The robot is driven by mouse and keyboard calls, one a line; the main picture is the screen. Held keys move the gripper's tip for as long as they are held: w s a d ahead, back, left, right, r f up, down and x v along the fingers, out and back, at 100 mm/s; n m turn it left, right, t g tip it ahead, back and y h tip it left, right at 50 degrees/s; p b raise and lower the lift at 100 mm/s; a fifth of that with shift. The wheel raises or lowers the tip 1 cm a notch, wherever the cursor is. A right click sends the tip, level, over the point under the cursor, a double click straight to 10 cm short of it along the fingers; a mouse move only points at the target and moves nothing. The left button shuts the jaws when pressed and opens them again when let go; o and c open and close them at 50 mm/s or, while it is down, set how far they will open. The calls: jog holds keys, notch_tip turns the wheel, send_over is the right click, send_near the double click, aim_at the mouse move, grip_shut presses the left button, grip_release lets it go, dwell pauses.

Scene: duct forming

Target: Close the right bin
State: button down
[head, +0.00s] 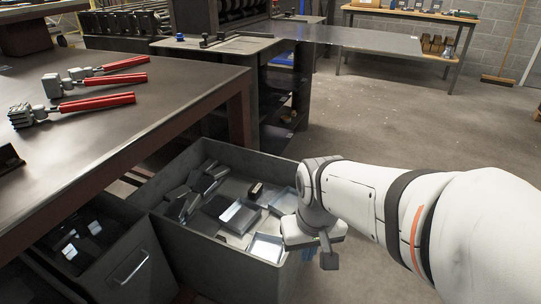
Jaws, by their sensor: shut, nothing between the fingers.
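The right bin (225,275) is a dark grey open-topped drawer, pulled out from under the workbench. It holds several loose metal pieces, including shallow silvery trays (240,216). My gripper (329,262) is shut and empty, pointing down at the bin's right end. It overlaps the bin's right rim in the picture, and I cannot tell whether it touches. My wrist hides part of that end, and no handle of the right bin shows.
A left bin (112,258) with a metal handle sits beside it under the workbench (100,125). Red-handled tools (98,102) lie on the workbench. A machine with a flat metal table (365,39) stands behind. The concrete floor (400,125) beyond the bin is clear.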

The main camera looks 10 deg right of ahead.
jog(key=w+d+f+m+t+y+p, duration=0.1)
jog(key=w+d+f+m+y, duration=0.15)
jog(key=d+m, duration=0.4)
jog(key=w+d+f+m+t+y, duration=0.2)
jog(key=w+d+f+m, duration=0.15)
jog(key=m, duration=0.65)
jog(key=w+d+f+m+t+y+p, duration=0.1)
jog(key=w+d+f+m+y, duration=0.25)
jog(key=m, duration=0.55)
jog(key=w+a+f+b, duration=0.4)
jog(key=w+a+b, duration=0.1)
jog(key=w+a, duration=0.2)
jog(key=shift+f+h+b, duration=0.3)
jog(key=shift+f+b, duration=0.1)
jog(key=shift+a, duration=0.15)
